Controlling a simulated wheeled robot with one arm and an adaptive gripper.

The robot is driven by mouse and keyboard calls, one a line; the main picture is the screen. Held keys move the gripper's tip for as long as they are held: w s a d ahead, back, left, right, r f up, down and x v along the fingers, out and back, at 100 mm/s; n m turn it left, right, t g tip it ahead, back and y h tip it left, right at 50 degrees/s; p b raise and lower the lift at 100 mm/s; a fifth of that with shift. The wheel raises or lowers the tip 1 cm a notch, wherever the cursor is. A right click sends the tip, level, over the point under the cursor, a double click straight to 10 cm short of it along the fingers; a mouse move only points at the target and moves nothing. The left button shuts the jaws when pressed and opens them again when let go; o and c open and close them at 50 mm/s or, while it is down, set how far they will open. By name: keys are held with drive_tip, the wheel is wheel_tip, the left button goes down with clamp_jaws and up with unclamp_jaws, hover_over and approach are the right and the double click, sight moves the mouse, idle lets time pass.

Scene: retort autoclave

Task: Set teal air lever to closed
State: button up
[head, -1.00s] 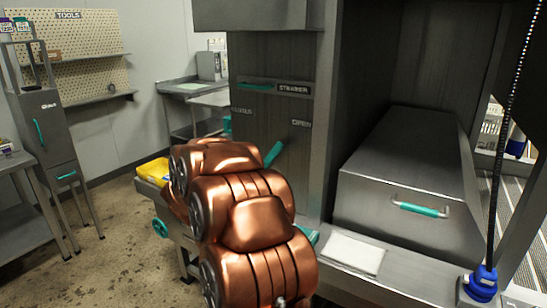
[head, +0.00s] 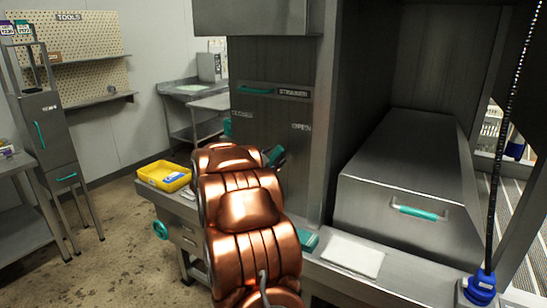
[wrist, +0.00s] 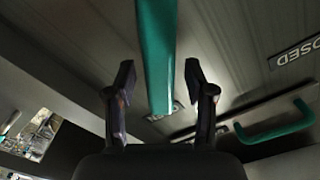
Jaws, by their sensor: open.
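The teal air lever (head: 273,155) is on the dark steel panel, between the CLOSED label (head: 242,114) and the OPEN label (head: 301,126). In the head view my copper arm hides its lower part, and its exact angle is hard to tell. In the wrist view the lever (wrist: 156,50) is a long teal bar coming down from the top edge between my two fingers. My gripper (wrist: 160,82) is open around it, with a gap visible on each side. The CLOSED label (wrist: 298,52) shows partly at the right of the wrist view.
A teal handle (head: 256,91) beside the STRAINER label is above the lever, on the same panel. A steel box with a teal handle (head: 418,212) stands right of the panel. A white cloth (head: 352,255) lies on the ledge. A yellow bin (head: 164,176) is at left.

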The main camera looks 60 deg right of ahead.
drive_tip(key=shift+c, duration=0.2)
clamp_jaws()
idle(0.3)
